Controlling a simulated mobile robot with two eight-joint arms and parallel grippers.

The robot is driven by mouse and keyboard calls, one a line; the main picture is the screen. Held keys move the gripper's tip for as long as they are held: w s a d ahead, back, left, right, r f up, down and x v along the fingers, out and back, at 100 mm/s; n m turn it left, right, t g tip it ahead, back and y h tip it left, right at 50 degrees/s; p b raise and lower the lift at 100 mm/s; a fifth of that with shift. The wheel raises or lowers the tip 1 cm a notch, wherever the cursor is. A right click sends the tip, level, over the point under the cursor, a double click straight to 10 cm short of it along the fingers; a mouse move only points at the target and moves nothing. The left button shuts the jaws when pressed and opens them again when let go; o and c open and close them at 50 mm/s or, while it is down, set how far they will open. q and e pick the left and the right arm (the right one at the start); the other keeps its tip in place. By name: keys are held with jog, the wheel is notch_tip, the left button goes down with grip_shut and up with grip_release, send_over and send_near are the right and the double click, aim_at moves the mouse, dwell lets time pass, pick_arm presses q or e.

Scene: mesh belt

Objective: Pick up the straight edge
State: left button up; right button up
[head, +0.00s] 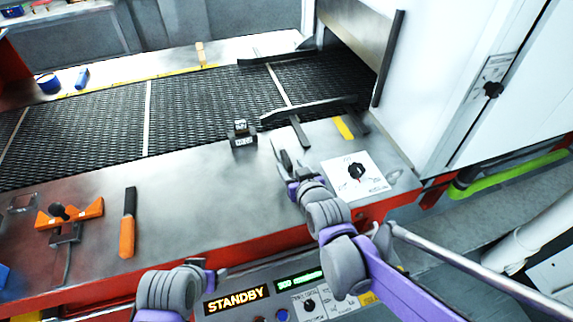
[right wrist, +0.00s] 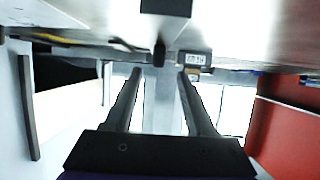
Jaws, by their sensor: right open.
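I cannot tell for sure which thing is the straight edge. A long dark bar (head: 318,107) lies slanted over the near right part of the mesh belt (head: 200,105). A short dark bar (head: 299,131) lies just below it, close to my right gripper. My right gripper (head: 284,143) is over the near metal ledge, just left of the white dial plate (head: 374,181). In the right wrist view its two fingers (right wrist: 160,74) stand apart with nothing seen held between them.
A small labelled black block (head: 242,134) stands left of my right gripper; it also shows in the right wrist view (right wrist: 196,60). An orange-handled tool (head: 128,228) and an orange fixture (head: 82,213) lie farther left. The white housing (head: 440,90) rises at right.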

aim_at(288, 160)
jog(key=shift+x, duration=3.1)
jog(key=shift+d+f, duration=0.1)
jog(key=shift+d, duration=0.1)
jog(key=shift+s, duration=0.1)
grip_shut()
